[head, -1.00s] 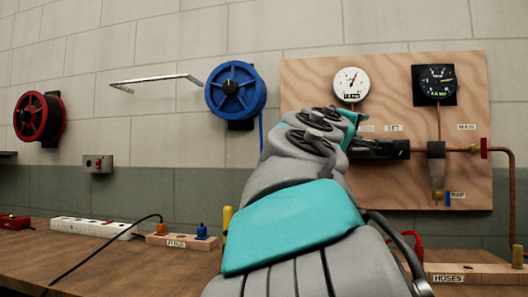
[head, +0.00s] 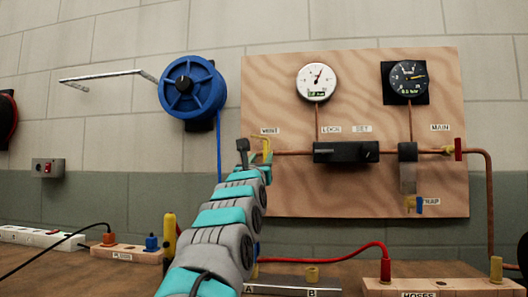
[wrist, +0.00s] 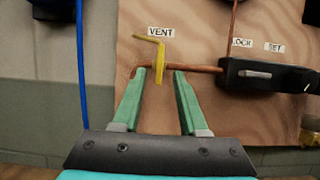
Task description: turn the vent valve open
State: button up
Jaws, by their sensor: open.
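The vent valve is a yellow valve with a thin lever handle (wrist: 160,58) on a copper pipe, under the VENT label (wrist: 161,32) on the plywood board. In the wrist view the handle's thin arm points up and left, and its flat part hangs down across the pipe. My gripper (wrist: 160,74) is open, with one green fingertip on each side of the handle's lower part. I cannot tell whether either finger touches it. In the head view the vent valve (head: 266,146) shows just beyond the end of my arm, which partly hides it.
A black block (head: 346,152) with LOCK and SET labels sits right of the valve on the same pipe. Two gauges (head: 317,82) are above. A blue hose reel (head: 191,86) hangs to the left. The workbench (head: 330,276) below holds hose fittings.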

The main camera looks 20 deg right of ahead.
aim_at(265, 149)
jog(key=shift+p+x, duration=1.45)
jog(key=shift+x, duration=1.1)
jog(key=shift+w+d+r+p, duration=0.25)
jog(key=shift+r+p, duration=0.1)
jog(key=shift+r, duration=0.15)
jog(key=shift+w+d+p, duration=0.3)
jog(key=shift+w+p, duration=0.1)
jog(key=shift+w, duration=0.2)
grip_shut()
